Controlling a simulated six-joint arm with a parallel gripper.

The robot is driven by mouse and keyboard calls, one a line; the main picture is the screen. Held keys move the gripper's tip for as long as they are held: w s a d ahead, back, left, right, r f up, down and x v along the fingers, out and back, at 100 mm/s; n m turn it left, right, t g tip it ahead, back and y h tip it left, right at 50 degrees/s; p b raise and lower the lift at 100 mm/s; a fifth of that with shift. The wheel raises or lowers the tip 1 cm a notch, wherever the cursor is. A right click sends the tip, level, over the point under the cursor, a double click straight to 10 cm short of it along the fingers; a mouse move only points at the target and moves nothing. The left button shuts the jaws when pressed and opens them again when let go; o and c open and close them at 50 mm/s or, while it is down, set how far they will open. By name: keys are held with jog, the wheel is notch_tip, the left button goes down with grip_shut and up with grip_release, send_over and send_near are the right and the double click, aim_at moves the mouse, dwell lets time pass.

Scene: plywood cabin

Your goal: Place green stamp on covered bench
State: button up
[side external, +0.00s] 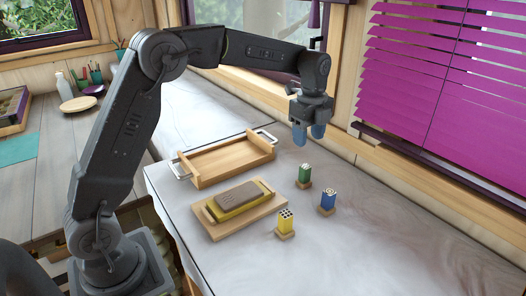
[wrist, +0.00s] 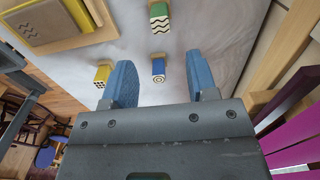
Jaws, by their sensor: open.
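The green stamp (side external: 304,174) stands upright on the covered bench (side external: 375,245), its wooden foot on the pale marbled cover. It also shows at the top of the wrist view (wrist: 159,16), with a zigzag pattern on its face. My gripper (side external: 309,134) is open and empty, in the air above the bench and the green stamp. In the wrist view its two blue fingers (wrist: 159,64) are spread apart, with the blue stamp (wrist: 158,68) showing between them, farther below. The blue stamp also stands to the right of the green one in the side view (side external: 328,201).
A yellow stamp (side external: 286,221) stands nearer the front. A stamp pad (side external: 238,199) on a wooden board and an empty wooden tray (side external: 228,158) with metal handles lie to the left. The window wall with purple blinds (side external: 430,80) borders the bench. The bench's right front is clear.

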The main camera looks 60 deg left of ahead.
jog(key=s+d+r+n+t, duration=0.1)
jog(key=s+r+n, duration=0.25)
jog(key=s, duration=0.35)
jog(key=s+d+r+n+t, duration=0.1)
jog(key=s+r+n+t, duration=0.1)
jog(key=s+n, duration=0.4)
jog(key=s+r+n+t, duration=0.1)
jog(key=s+r+n, duration=0.15)
jog(key=s, duration=0.55)
jog(key=s+f+n+t, duration=0.1)
jog(key=s+f+n, duration=0.3)
jog(key=s+n, duration=0.2)
jog(key=s+d, duration=0.1)
jog(key=s, duration=0.1)
jog(key=shift+s+t, duration=0.3)
jog(key=shift+s, duration=0.05)
